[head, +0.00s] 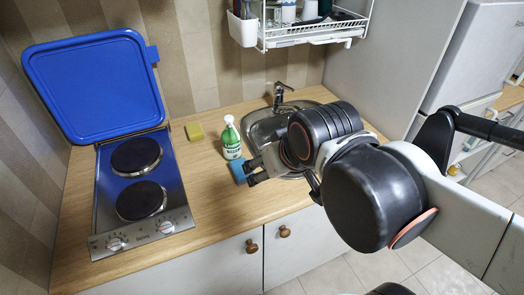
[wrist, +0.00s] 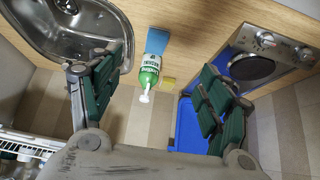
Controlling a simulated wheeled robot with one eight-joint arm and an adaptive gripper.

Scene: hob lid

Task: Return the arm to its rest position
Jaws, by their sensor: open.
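My gripper (head: 251,172) is at the end of my arm, which reaches in from the right in the head view. It is over the counter beside the sink. In the wrist view my gripper (wrist: 148,78) shows two green-padded fingers spread wide, with nothing held between them. The blue hob lid (head: 98,85) stands raised behind the two-plate hob (head: 150,200), apart from my gripper. Part of the lid (wrist: 187,125) and the hob (wrist: 255,68) also show at the right of the wrist view.
A green-and-white bottle (head: 231,140), a blue sponge (head: 237,171) and a yellow sponge (head: 194,131) stand near my gripper. The sink (head: 258,128) with its tap is partly hidden by my arm. A wire rack (head: 310,32) hangs above. Counter (head: 215,205) in front is clear.

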